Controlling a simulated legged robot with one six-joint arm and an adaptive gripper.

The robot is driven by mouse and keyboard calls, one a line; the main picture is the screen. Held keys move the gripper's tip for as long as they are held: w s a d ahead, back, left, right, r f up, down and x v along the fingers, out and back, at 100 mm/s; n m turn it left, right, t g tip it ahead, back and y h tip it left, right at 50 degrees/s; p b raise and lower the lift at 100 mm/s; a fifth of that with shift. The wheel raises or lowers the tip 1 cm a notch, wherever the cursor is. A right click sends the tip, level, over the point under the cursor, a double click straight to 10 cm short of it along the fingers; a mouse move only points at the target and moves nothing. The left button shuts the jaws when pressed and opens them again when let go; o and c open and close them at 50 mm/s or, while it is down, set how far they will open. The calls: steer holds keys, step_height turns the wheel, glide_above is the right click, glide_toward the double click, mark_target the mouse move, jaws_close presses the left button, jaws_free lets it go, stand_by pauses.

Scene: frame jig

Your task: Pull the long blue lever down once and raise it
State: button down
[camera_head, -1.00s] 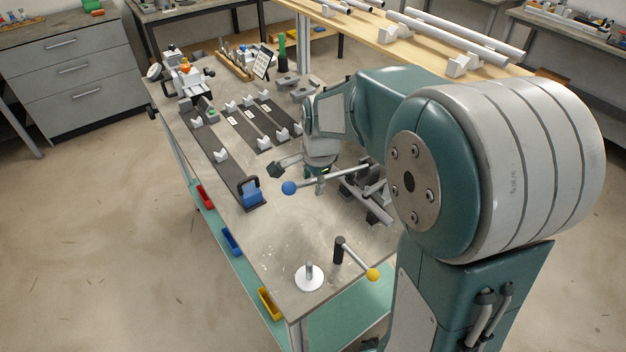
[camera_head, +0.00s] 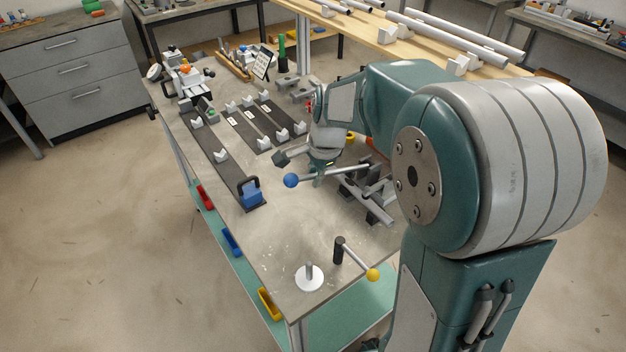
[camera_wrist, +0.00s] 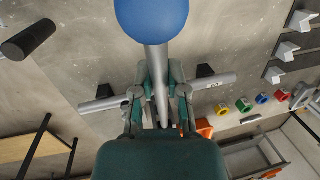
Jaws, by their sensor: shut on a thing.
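The long blue lever is a grey rod (camera_head: 340,173) with a blue ball (camera_head: 291,180) at its left end. It slants slightly across the head view, over the worktable, toward the clamp-like metal jig (camera_head: 368,190). My gripper (camera_head: 318,180) is shut on the rod a short way in from the ball. In the wrist view, the blue ball (camera_wrist: 152,14) lies beyond my fingertips, and the rod (camera_wrist: 157,75) runs between both fingers. My gripper (camera_wrist: 158,92) straddles the rod there. My wrist and arm hide part of the jig behind them.
The front tabletop is mostly clear.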

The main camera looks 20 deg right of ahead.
steer(key=d+r+y, duration=0.1)
steer(key=r, duration=0.1)
steer(key=w+d+r+g+y, duration=0.1)
steer(key=r+y, duration=0.1)
steer(key=d+r+y, duration=0.1)
steer(key=d+r, duration=0.1)
steer(key=shift+w+d+r+m, duration=0.1)
steer(key=shift+w+r+m, duration=0.1)
steer(key=shift+r+m, duration=0.1)
steer(key=shift+w+d+r+g+y, duration=0.15)
steer(key=shift+d+r+y, duration=0.25)
steer(key=shift+y, duration=0.05)
steer(key=shift+w+d+r+g+y, duration=0.1)
steer(key=shift+d+r+g+y, duration=0.05)
steer(key=shift+d+r+y, duration=0.25)
steer(key=shift+f, duration=0.1)
steer(key=c, duration=0.6)
jaws_free()
steer(key=shift+c, duration=0.2)
steer(key=v, duration=1.2)
steer(key=shift+w+f, duration=0.15)
steer(key=shift+w, duration=0.05)
steer(key=shift+d, duration=0.15)
